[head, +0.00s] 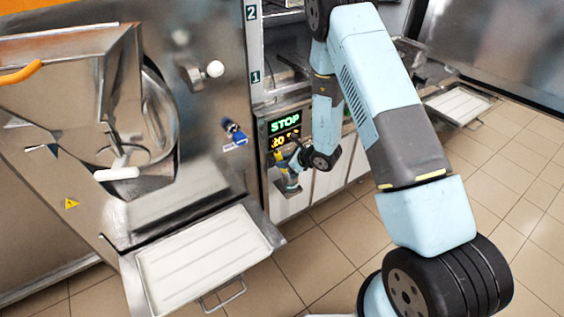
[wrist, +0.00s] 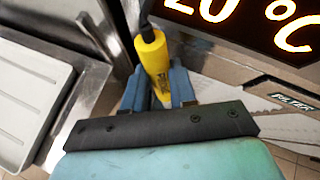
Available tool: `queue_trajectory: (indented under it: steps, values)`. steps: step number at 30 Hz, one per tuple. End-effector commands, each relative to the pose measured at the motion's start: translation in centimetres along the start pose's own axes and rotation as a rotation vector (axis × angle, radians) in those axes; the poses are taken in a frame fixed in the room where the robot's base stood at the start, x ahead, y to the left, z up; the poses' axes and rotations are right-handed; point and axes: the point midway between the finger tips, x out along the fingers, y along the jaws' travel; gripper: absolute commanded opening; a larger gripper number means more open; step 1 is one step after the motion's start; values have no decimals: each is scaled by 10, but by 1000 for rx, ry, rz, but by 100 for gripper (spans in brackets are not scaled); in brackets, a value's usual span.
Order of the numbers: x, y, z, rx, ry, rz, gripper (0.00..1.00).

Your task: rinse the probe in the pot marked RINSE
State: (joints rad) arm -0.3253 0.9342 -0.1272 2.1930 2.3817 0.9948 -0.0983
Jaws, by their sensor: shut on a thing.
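The probe (wrist: 153,55) has a yellow handle with dark lettering and a dark cable end at its top. In the wrist view it stands slightly tilted between the blue fingers of my gripper (wrist: 160,92), which is shut on it. The probe's lower end is hidden behind the gripper. In the head view my gripper (head: 290,182) is small, in front of the cabinet below the display. I cannot make out a pot marked RINSE in either view.
A lit display (head: 285,130) reads STOP and about 20 °C. A batch freezer (head: 100,190) with a blue knob (head: 234,131) stands left, its pale tray (head: 200,262) jutting out. Another tray (head: 458,104) is at the right. Tiled floor (head: 330,240) is open in front.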

Motion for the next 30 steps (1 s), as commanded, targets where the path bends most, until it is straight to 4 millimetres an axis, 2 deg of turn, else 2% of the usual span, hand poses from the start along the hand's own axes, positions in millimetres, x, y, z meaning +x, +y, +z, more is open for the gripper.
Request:
queue_trajectory:
  steps: [7,21,30]
  values:
    - [-9,-1,1,0,-1,-1,0]
    - [-11,8,-8,1,-1,0,0]
    - [-14,13,-2,0,-1,-1,0]
